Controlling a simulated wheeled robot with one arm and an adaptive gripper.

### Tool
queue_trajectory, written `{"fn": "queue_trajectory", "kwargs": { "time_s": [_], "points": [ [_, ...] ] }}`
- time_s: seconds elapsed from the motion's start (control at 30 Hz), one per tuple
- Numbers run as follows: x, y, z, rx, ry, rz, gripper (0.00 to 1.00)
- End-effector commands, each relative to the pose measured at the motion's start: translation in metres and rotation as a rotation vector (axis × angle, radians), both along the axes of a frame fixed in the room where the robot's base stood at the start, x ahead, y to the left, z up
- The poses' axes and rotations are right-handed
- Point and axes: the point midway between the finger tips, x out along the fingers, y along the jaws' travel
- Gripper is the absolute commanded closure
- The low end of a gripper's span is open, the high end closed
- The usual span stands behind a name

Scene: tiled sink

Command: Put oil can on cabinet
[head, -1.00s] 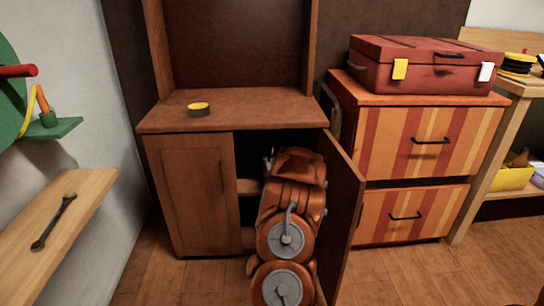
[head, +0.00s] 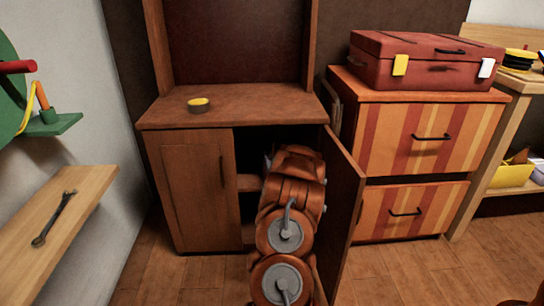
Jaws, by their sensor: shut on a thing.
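The wooden cabinet (head: 190,195) stands in the middle, with its left door closed and its right door (head: 341,215) swung open. My orange arm reaches into the open right side, and its bulk hides my gripper. A small pale grey bit (head: 267,163) shows at the left edge of the arm's end, inside the opening; I cannot tell what it belongs to. No oil can is clearly recognisable. The cabinet top (head: 260,103) holds a small round dark tin with a yellow top (head: 198,105) and is otherwise bare.
Striped drawers (head: 432,140) with a red case (head: 420,60) on top stand at the right. A wooden shelf with a wrench (head: 55,218) is at the left. The open door stands close to the right of my arm. Floor (head: 420,272) is clear at right.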

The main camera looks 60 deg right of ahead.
Motion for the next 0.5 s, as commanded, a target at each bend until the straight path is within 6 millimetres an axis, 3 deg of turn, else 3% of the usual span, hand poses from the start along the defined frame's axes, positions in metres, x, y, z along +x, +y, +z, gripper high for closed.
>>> {"fn": "queue_trajectory", "kwargs": {
  "time_s": [0.1,0.13,0.4,0.5],
  "points": [
    [0.0001,-0.0002,-0.001,-0.001,-0.001,0.0,1.0],
    [0.0001,-0.0002,-0.0009,-0.001,-0.001,0.0,0.59],
    [0.0001,0.0,-0.0011,-0.001,-0.001,0.0,0.32],
    [0.0001,0.0,-0.0012,-0.001,-0.001,0.0,0.32]
  ]
}}
